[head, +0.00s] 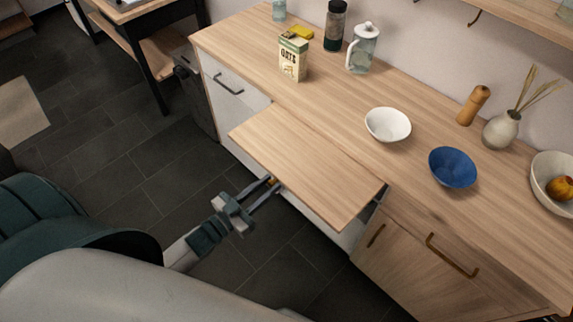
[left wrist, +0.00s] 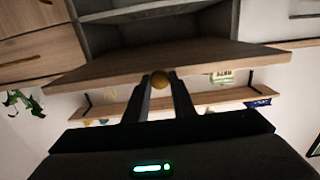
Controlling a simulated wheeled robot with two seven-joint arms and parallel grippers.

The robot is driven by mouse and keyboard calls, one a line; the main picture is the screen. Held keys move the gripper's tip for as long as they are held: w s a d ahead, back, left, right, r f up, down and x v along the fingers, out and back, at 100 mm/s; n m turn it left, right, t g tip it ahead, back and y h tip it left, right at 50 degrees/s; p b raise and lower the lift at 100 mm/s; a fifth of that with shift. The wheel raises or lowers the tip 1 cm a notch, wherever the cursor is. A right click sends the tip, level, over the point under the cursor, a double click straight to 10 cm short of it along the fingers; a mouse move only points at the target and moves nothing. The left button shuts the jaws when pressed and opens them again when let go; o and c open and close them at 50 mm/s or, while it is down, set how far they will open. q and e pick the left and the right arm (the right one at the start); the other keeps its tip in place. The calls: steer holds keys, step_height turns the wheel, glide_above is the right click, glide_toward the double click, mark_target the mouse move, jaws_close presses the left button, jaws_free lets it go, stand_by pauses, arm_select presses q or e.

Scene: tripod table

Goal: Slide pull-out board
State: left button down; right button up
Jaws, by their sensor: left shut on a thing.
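The wooden pull-out board (head: 305,165) sticks out from the counter front, level and just below the countertop. In the left wrist view the board (left wrist: 215,58) spans the picture. A small round brass knob (left wrist: 161,80) is on its front edge. My left gripper (head: 272,184) is at the board's front edge, with its two fingers around the knob and shut on it. The fingers also show on either side of the knob in the left wrist view (left wrist: 161,88). My right gripper is in neither view.
On the countertop (head: 340,105) stand an oats box (head: 293,58), a glass press (head: 362,48), a white bowl (head: 388,125) and a blue bowl (head: 452,168). The board top is bare. Dark floor (head: 150,150) is clear in front of the cabinets.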

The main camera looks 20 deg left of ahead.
arm_select(q)
steer(key=v, duration=0.4)
steer(key=shift+s, duration=0.15)
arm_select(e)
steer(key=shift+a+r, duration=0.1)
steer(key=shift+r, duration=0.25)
arm_select(q)
steer(key=c, duration=1.5)
jaws_free()
steer(key=shift+c, duration=0.2)
steer(key=b+v, duration=0.4)
steer(key=v, duration=1.3)
steer(key=shift+s, duration=0.25)
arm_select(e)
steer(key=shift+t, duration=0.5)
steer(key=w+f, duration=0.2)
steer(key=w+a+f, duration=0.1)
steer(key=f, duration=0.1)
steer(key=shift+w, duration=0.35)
